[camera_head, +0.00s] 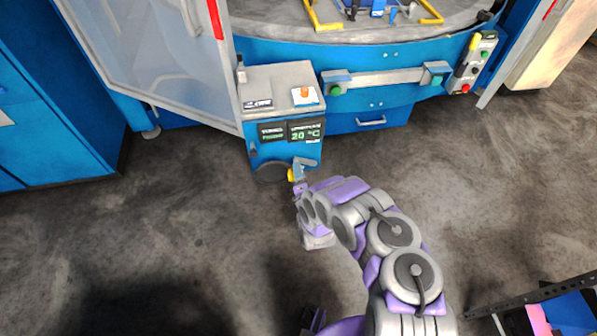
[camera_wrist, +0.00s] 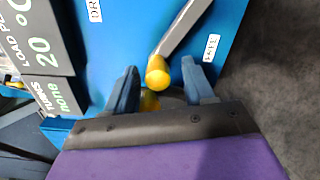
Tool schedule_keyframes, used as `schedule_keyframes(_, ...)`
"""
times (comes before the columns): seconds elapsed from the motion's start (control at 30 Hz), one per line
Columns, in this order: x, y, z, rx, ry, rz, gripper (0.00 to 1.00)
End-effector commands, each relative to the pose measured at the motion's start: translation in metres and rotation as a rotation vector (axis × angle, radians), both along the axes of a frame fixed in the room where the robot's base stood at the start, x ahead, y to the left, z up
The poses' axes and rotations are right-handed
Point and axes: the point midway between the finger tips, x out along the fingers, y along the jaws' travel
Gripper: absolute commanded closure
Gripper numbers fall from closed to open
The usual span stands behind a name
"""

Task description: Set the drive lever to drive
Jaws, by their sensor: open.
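The drive lever (camera_wrist: 180,35) is a grey bar with a yellow rounded knob (camera_wrist: 158,73) at its end, on the blue front of the control box. In the wrist view a label starting "DR" (camera_wrist: 95,10) is left of the bar and a "SAFE" label (camera_wrist: 211,47) is right of it. My gripper (camera_wrist: 161,68) is open, with a blue finger on each side of the knob; I cannot tell whether either touches it. A second yellow part (camera_wrist: 149,101) shows lower between the fingers, partly hidden. In the head view the yellow knob (camera_head: 291,175) shows beside my gripper (camera_head: 299,170).
The control box (camera_head: 283,150) carries a display reading 20 °C (camera_head: 305,132) and an orange button (camera_head: 304,92) on top. A clear door panel (camera_head: 150,50) stands open at left. A bar with green buttons (camera_head: 385,78) is at right. Bare floor (camera_head: 170,220) lies in front.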

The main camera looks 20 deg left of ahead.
Motion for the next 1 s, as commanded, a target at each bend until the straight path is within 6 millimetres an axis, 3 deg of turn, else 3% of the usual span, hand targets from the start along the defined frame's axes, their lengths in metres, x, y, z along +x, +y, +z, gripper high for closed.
schedule_keyframes(0.2,0.0129,0.0081,-0.0001,-0.001,0.0,0.001,0.47)
schedule_keyframes(0.5,0.0141,0.0088,0.0006,-0.001,0.0,0.001,0.48)
schedule_keyframes(1.0,0.0142,0.0084,-0.0003,-0.002,0.001,-0.001,0.96)
